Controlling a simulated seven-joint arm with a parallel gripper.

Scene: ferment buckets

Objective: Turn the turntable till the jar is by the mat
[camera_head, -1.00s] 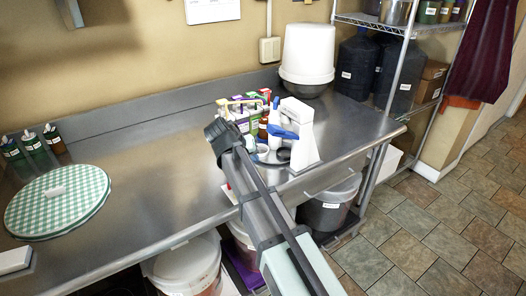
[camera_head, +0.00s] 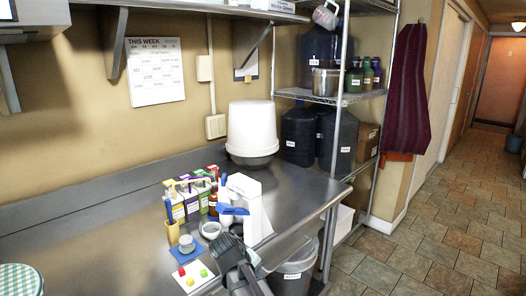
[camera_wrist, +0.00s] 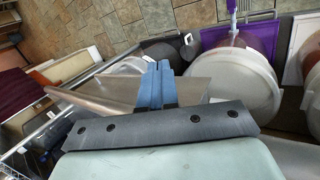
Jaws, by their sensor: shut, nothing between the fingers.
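A small pale jar-like container (camera_head: 187,242) stands on a blue square mat (camera_head: 182,254) on the steel counter. I cannot tell if it is the task's jar. No turntable is plainly recognisable. A round disc with green-and-white checks (camera_head: 18,281) is cut off at the lower left. My gripper (camera_wrist: 159,72) has its blue fingers shut together and empty in the wrist view. In the head view my gripper's dark body shows at the counter's front edge, in front of the white stand (camera_head: 250,205) and right of the mat; its fingertips are hard to make out.
Several labelled bottles (camera_head: 190,200) stand behind the mat. A white card with coloured dots (camera_head: 193,275) lies in front. A white tub (camera_head: 252,130) stands at the back. Lidded buckets (camera_wrist: 236,82) sit below the counter edge. The counter's left middle is clear.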

